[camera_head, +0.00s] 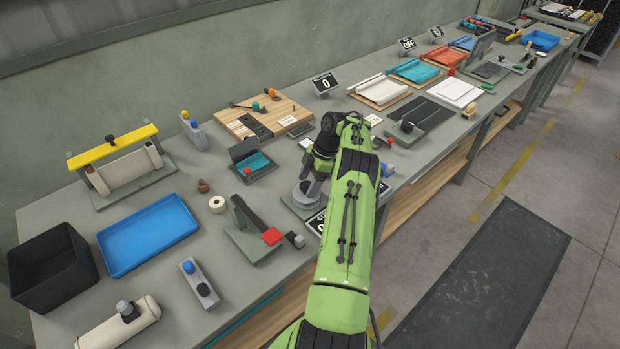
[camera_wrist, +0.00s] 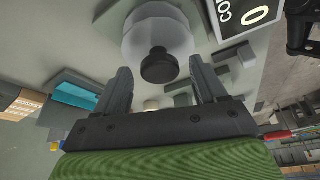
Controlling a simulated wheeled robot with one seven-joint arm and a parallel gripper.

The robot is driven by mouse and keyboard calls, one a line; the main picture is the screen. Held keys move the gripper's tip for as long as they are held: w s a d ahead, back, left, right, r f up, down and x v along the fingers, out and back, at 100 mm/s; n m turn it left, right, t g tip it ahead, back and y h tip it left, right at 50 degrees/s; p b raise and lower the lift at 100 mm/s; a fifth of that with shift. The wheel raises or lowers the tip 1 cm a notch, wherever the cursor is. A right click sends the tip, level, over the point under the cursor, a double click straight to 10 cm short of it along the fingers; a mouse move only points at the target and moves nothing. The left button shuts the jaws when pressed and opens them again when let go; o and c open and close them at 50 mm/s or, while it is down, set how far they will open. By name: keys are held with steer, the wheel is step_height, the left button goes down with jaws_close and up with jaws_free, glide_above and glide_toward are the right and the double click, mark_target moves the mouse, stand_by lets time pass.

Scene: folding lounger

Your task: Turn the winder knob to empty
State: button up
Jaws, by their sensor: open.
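The winder's black round knob (camera_wrist: 158,66) stands out from a pale, rounded drum (camera_wrist: 157,35) in the wrist view. In the head view the winder (camera_head: 302,195) is a pale round part on a grey-green base, partly hidden by my arm. A dark display (camera_wrist: 248,16) beside it reads 0, its other lettering cut off; it also shows in the head view (camera_head: 316,222), partly covered. My gripper (camera_wrist: 160,68) is open and empty, its two dark fingers on either side of the knob in the picture, with gaps. I cannot tell whether the fingertips reach the knob's depth.
A blue tray (camera_head: 148,236) and a black bin (camera_head: 52,268) are farther left. My arm crosses the bench's front edge.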

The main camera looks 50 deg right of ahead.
steer(key=p+v, duration=1)
steer(key=v, duration=0.6)
steer(key=shift+p, duration=0.35)
steer(key=shift+a+f, duration=0.1)
steer(key=shift+w, duration=0.15)
